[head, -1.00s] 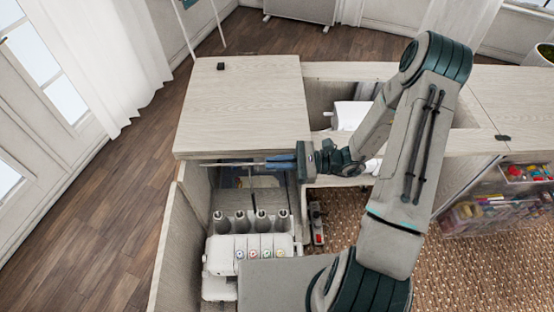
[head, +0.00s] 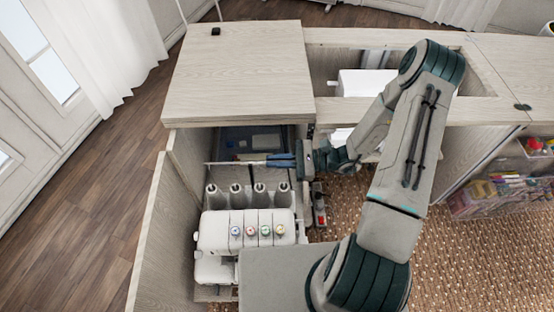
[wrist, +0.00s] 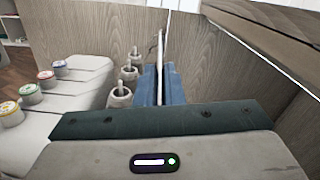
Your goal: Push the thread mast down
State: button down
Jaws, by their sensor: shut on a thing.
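The thread mast (head: 233,163) is a thin pale bar running left to right behind the white overlock machine (head: 247,230) and just above its thread spools (head: 236,196). My gripper (head: 280,160) reaches in from the right, and its blue fingers are shut on the right part of the mast. In the wrist view the mast (wrist: 160,60) rises as a thin white strip between the blue fingers (wrist: 160,87). The fingers hide the gripped part. The spools (wrist: 122,92) stand beside the fingers, apart from them.
The cabinet top (head: 240,75) lies behind and above the mast. The compartment's left wall (head: 187,165) is close to the mast's far end. An open well with a white machine (head: 363,83) is at the back right.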

jog(key=shift+d+f, duration=0.1)
jog(key=shift+f, duration=0.25)
jog(key=c, duration=1.5)
grip_release()
jog(key=shift+c, duration=0.2)
jog(key=shift+r, duration=0.1)
jog(key=d, duration=1.3)
jog(key=shift+s+d+b, duration=0.25)
jog(key=shift+d+b, duration=0.1)
jog(key=s+r+n+h+p, duration=0.3)
jog(key=s+r+n+h, duration=0.1)
jog(key=r, duration=0.6)
jog(key=s+a+r+n+t+h+p, duration=0.1)
jog(key=s+r+n+h+p, duration=0.1)
jog(key=r+n+h, duration=0.4)
jog(key=s+a+r+n+t+h+p, duration=0.1)
jog(key=s+r+n+h+p, duration=0.2)
jog(key=r, duration=1.3)
jog(key=s+n+h, duration=0.2)
jog(key=h, duration=0.3)
jog(key=shift+s+a+r+n+p, duration=0.2)
jog(key=shift+s+n+p, duration=0.15)
jog(key=shift+n, duration=0.05)
